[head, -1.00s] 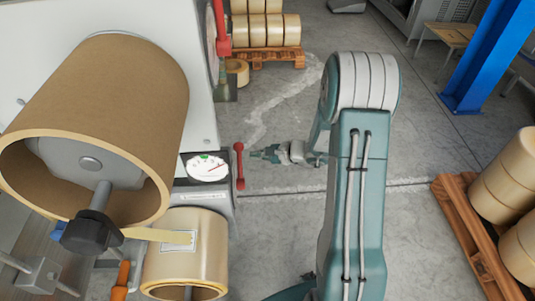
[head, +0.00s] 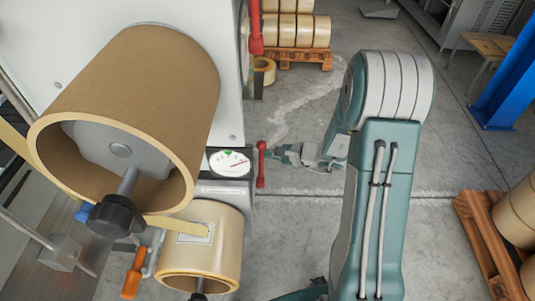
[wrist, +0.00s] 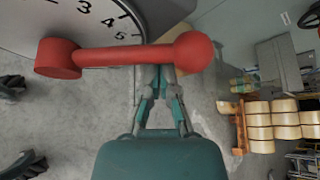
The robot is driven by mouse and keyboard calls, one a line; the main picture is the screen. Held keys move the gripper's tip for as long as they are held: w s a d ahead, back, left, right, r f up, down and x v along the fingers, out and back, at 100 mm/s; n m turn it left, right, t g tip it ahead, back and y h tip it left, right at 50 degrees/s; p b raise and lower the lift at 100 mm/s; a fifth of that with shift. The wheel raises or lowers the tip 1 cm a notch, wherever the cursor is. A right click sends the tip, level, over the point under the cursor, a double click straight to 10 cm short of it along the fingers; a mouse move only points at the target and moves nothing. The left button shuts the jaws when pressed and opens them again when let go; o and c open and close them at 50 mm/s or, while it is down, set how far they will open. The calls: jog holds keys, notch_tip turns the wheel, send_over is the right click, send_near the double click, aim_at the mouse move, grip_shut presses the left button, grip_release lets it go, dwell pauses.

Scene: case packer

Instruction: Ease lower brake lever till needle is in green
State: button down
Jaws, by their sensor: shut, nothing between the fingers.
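The lower brake lever (head: 261,165) is red and hangs upright beside the gauge on the machine's right side. In the wrist view the lever (wrist: 140,54) lies crosswise, its round knob at the right. My gripper (head: 270,151) is shut and empty, just right of the lever. In the wrist view my gripper (wrist: 157,76) has its fingertips partly hidden behind the lever; I cannot tell whether they touch it. The gauge (head: 229,162) has a green patch at the top; its red needle appears to point right of the green. The wrist view shows only the dial's edge (wrist: 95,25).
A second red lever (head: 255,28) is higher on the machine. A large brown roll (head: 150,80) and a smaller tape roll (head: 221,245) are at the left. A pallet of rolls (head: 298,60) stands behind; another pallet (head: 483,240) is at right. Floor between is clear.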

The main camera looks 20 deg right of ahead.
jog(key=shift+s+a+r, duration=0.25)
jog(key=shift+s+r, duration=0.6)
jog(key=shift+r, duration=0.2)
notch_tip(320, 180, down, 3)
jog(key=w+d, duration=0.2)
jog(key=w, duration=0.1)
jog(key=s+v, duration=0.1)
jog(key=v, duration=0.9)
jog(key=w+a+n+t+y, duration=0.1)
jog(key=w+a+n, duration=0.2)
jog(key=w+a, duration=0.3)
jog(key=shift+a+n+t, duration=0.4)
jog(key=shift+a, duration=0.7)
